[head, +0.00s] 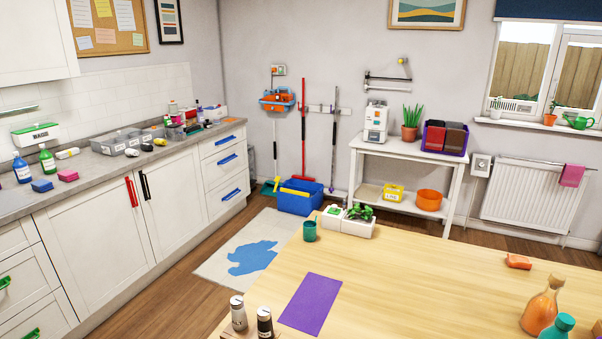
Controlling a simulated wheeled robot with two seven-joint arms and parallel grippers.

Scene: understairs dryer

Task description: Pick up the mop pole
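Several long-handled tools stand upright against the back wall, left of the white shelf table. One has a red pole (303,120), whose lower end reaches down by the blue bucket. To its right is a grey pole (335,145) at a wall rack, with a wide flat pale foot near the floor. To its left is a pale pole (275,150) with a green head (271,187) at the floor. I cannot tell for certain which one is the mop pole. Neither of my grippers is in view.
A blue bucket (298,203) with a yellow edge stands in front of the poles. A wooden table (430,265) fills the front right. Cabinets (100,240) line the left. A pale mat (215,262) with a blue patch lies on the floor between them.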

